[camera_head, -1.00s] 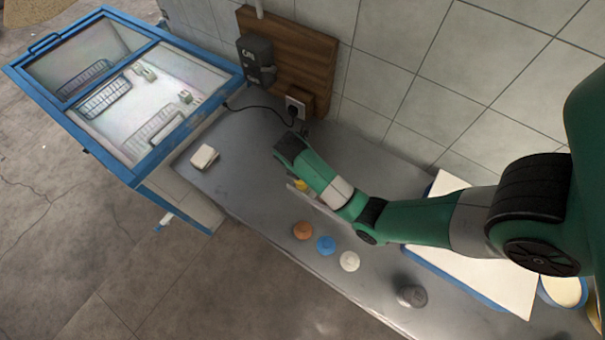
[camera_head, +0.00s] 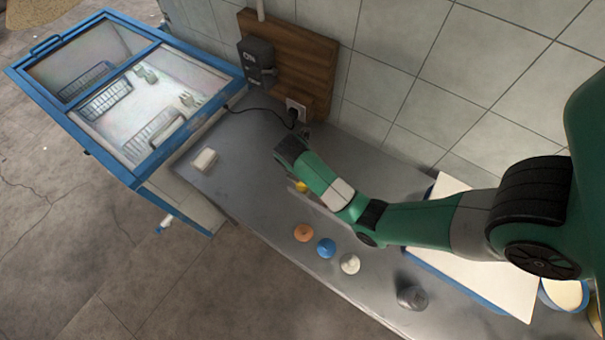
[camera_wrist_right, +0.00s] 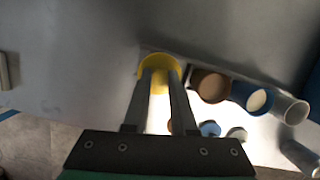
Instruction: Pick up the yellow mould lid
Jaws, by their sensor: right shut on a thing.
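The yellow mould lid (camera_wrist_right: 158,62) is a round yellow piece at the fingertips of my right gripper (camera_wrist_right: 161,76) in the right wrist view. The two fingers are close together and shut on it. I cannot tell whether it still touches a yellow mould beneath it. In the head view a small bit of yellow (camera_head: 301,186) shows beside my green arm, which hides most of the gripper. My left gripper is in neither view.
Brown (camera_wrist_right: 210,85), blue (camera_wrist_right: 252,96) and white (camera_wrist_right: 290,108) moulds stand in a row to the right of the yellow piece. Orange (camera_head: 303,232), blue (camera_head: 326,248) and white (camera_head: 350,264) lids lie along the grey table's front. A white block (camera_head: 204,160) lies left.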

